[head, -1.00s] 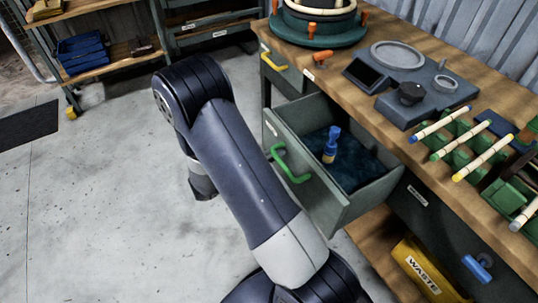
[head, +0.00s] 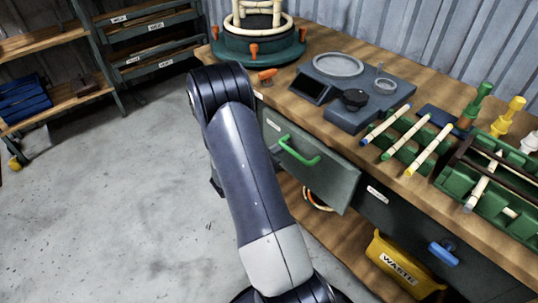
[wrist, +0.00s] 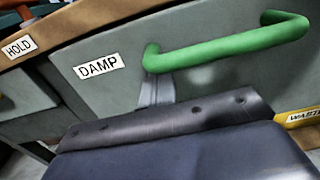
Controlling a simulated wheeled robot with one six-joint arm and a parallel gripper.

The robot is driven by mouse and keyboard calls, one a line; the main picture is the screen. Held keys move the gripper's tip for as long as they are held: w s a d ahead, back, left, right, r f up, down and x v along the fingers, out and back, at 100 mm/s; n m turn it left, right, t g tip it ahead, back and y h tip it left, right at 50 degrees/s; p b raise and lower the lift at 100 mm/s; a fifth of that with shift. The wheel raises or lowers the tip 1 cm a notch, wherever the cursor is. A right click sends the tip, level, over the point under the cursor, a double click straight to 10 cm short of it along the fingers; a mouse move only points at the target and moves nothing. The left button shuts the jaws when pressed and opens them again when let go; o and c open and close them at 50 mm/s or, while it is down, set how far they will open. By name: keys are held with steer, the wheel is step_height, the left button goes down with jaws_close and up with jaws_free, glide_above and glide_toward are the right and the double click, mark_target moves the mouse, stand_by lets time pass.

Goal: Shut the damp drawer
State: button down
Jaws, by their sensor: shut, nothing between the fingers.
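The damp drawer (head: 325,178) has a grey-green front with a green bar handle (head: 300,150). In the head view its front is close under the bench edge and its inside is hidden; I cannot tell if it is fully flush. In the wrist view the drawer front (wrist: 215,85) fills the middle, with a white DAMP label (wrist: 99,67) and the green handle (wrist: 230,47). My gripper (wrist: 157,88) is shut and empty, its tips at the front just below the handle's left end. Contact is unclear.
The wooden bench (head: 295,98) carries a grey device (head: 355,95), a turntable (head: 258,45) and green racks with rods (head: 415,140). A yellow WASTE bin (head: 405,265) stands below. Floor at left is clear.

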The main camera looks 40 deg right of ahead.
steer(key=d, duration=0.3)
steer(key=shift+w+d+r, duration=0.1)
steer(key=shift+d, duration=0.2)
steer(key=shift+r, duration=0.1)
steer(key=a, duration=1.4)
steer(key=shift+s+a+f, duration=0.15)
steer(key=shift+s+f, duration=0.05)
steer(key=shift+s, duration=0.1)
steer(key=d, duration=1.4)
steer(key=shift+w, duration=0.3)
steer(key=shift+a, duration=0.15)
